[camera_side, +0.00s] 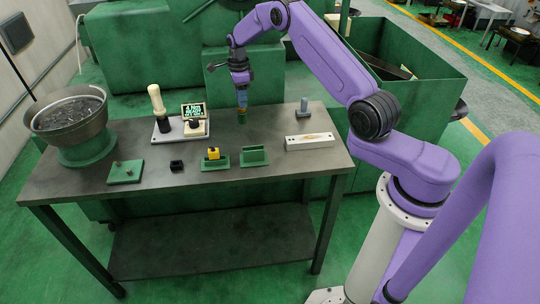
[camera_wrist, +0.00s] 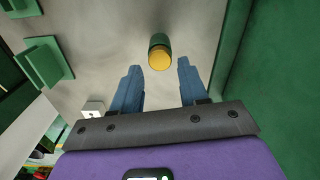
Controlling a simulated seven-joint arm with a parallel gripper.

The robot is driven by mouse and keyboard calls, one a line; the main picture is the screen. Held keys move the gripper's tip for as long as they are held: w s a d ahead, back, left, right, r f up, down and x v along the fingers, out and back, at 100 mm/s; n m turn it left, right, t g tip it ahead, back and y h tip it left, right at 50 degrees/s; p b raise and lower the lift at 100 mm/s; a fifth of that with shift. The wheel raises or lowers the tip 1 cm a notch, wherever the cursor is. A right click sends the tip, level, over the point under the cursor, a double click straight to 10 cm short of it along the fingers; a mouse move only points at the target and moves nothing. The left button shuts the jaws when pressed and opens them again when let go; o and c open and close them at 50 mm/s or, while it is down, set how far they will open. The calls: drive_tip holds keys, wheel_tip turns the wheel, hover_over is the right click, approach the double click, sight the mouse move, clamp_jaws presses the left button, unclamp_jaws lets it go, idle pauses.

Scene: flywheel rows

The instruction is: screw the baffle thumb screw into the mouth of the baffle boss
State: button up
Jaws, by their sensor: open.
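A short dark green cylinder with a yellow round end (camera_wrist: 160,60) shows in the wrist view just beyond my fingertips, centred between them. It looks like the small green piece (camera_side: 241,117) on the table below my gripper in the side view. My gripper (camera_wrist: 159,72) is open and empty, with gaps between both fingers and the cylinder. In the side view my gripper (camera_side: 241,98) points down over the back of the table. I cannot tell for sure which part is the baffle thumb screw and which is the baffle boss. A green plate with a small stud (camera_side: 125,171) lies at the left front.
Two green fixtures stand at the front middle, one holding a yellow piece (camera_side: 213,153), the other a green slotted block (camera_side: 254,155). A white bar (camera_side: 309,142), a grey post (camera_side: 303,106), a lever base (camera_side: 165,134) and a bowl feeder (camera_side: 68,117) surround the clear table middle.

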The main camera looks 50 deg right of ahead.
sight(242, 113)
drive_tip(key=n, duration=0.6)
drive_tip(key=shift+n, duration=0.3)
drive_tip(key=n, duration=0.6)
drive_tip(key=shift+n, duration=0.4)
drive_tip(key=n, duration=1.3)
drive_tip(key=shift+f, duration=0.15)
drive_tip(key=shift+f, duration=1.35)
